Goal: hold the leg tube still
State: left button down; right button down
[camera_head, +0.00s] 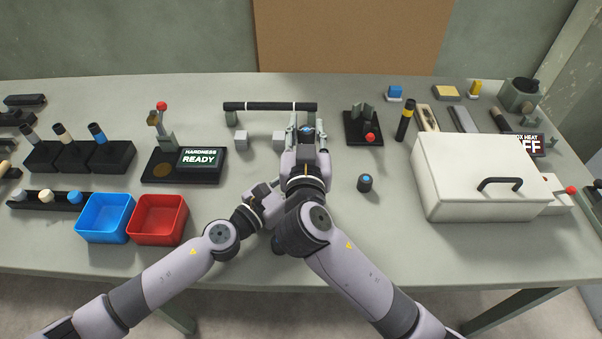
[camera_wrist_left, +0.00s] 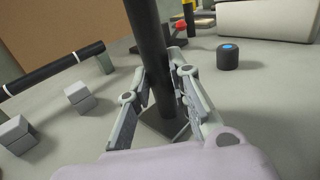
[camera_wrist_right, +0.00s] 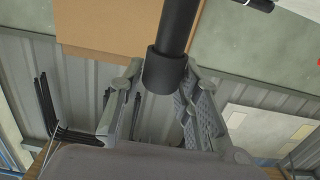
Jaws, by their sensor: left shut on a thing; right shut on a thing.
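The leg tube is a dark, upright tube (camera_wrist_left: 150,40) in the left wrist view. My left gripper (camera_wrist_left: 160,88) is shut around its lower part, just above a dark square plate (camera_wrist_left: 154,128) on the table. In the right wrist view, the tube (camera_wrist_right: 178,22) ends in a wider dark collar (camera_wrist_right: 163,72), and my right gripper (camera_wrist_right: 160,78) is shut on that collar. In the head view, the right gripper (camera_head: 306,134) surrounds the tube's blue-dotted end (camera_head: 306,130). My right arm hides most of the left gripper there.
A dark cap with a blue dot (camera_head: 365,184) and a white lidded box (camera_head: 470,185) are right. Blue (camera_head: 105,235) and red (camera_head: 158,238) bins stand left.

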aim_at(306, 129)
pick_arm(q)
jog(key=shift+s+f, duration=0.15)
jog(key=shift+f, duration=0.35)
pick_arm(e)
jog(key=shift+r, duration=1.9)
pick_arm(q)
jog(key=c, duration=1.9)
grip_release()
jog(key=shift+c, duration=0.2)
jog(key=o, duration=0.4)
jog(key=shift+w+r, duration=0.2)
pick_arm(e)
jog(key=shift+w+f, duration=0.1)
pick_arm(q)
jog(key=shift+o, duration=0.7)
jog(key=shift+r, duration=0.15)
jog(key=shift+a, duration=0.1)
